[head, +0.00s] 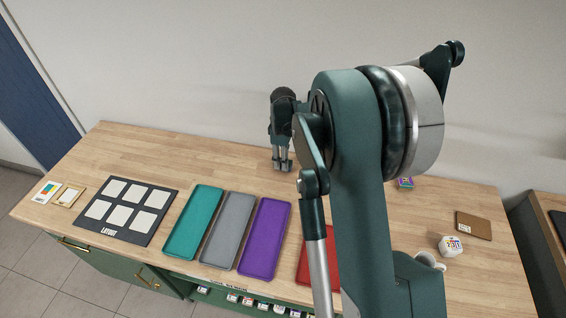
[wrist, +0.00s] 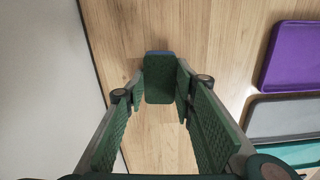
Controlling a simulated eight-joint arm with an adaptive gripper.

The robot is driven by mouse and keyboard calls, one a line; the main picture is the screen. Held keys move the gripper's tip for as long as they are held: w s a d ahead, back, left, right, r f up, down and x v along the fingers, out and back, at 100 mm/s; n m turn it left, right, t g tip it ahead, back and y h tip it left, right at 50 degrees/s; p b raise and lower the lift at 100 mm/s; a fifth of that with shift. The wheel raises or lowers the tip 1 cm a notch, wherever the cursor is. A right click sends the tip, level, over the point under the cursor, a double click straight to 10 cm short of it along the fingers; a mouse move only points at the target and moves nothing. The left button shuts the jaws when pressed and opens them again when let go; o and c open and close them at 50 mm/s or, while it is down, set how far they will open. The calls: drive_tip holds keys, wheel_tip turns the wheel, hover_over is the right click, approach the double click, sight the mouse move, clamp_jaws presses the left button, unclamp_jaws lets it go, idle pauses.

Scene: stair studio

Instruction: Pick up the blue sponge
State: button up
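In the wrist view, a small block with a dark green textured face (wrist: 158,85) and a blue far edge (wrist: 158,53) lies between the fingertips; it looks like the blue sponge. My gripper (wrist: 160,88) points down with one green-padded finger on each side of it. The fingers are apart by about the block's width, and I cannot tell whether the pads touch it. In the head view, my gripper (head: 282,167) is low over the wooden table near the back wall. The sponge cannot be made out there.
Teal (head: 194,222), grey (head: 228,230) and purple (head: 264,237) trays lie in front, with a red tray (head: 304,268) partly behind my arm. A dark layout board (head: 110,232) lies left. A white cube (head: 451,246), mug (head: 430,261) and brown card (head: 474,226) are right. The back wall is close.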

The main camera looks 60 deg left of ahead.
wheel_tip(320, 180, up, 9)
idle(0.5)
